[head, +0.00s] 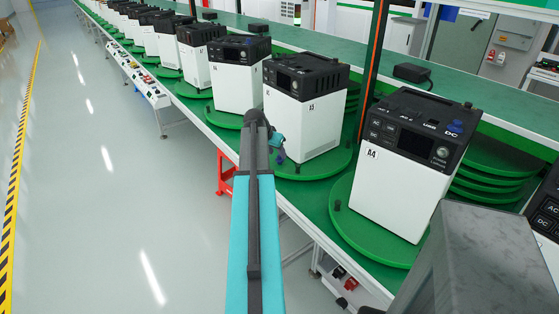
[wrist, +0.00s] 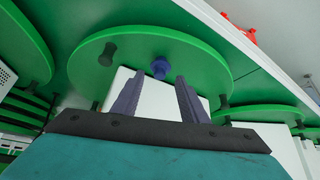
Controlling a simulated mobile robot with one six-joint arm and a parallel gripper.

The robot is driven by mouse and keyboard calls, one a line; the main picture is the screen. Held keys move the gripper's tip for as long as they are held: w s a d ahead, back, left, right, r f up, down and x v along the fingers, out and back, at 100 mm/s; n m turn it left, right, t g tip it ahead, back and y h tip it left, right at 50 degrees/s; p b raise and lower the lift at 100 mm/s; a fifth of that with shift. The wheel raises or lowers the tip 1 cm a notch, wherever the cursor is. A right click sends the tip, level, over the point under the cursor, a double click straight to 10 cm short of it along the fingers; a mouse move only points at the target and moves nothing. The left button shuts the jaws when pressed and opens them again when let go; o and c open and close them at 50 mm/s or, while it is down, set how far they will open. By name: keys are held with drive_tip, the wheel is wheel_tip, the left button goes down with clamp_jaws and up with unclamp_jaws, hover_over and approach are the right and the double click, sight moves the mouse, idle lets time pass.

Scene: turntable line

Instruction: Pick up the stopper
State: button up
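A small blue stopper (wrist: 159,67) stands at the edge of a green turntable (wrist: 85,60) in the wrist view. My gripper (wrist: 160,76) is open, with its two purple-grey fingers apart. The stopper shows in the gap between the fingertips, and nothing is clamped. I cannot tell how far beyond the tips it is. In the head view my gripper (head: 280,155) is small and partly hidden by my arm, beside the turntable under the white box labelled A5 (head: 302,125). I cannot make out the blue stopper there.
Dark pegs (wrist: 108,54) also stand on the turntable, one on each side of the blue stopper. Box A4 (head: 395,190) stands on the nearer turntable (head: 345,225). More boxes line the conveyor behind. The floor (head: 100,200) to the left is clear.

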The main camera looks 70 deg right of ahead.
sight(279, 156)
drive_tip(key=shift+p+x, duration=0.9)
drive_tip(key=shift+x, duration=1.7)
drive_tip(key=shift+c, duration=0.2)
drive_tip(key=c, duration=0.7)
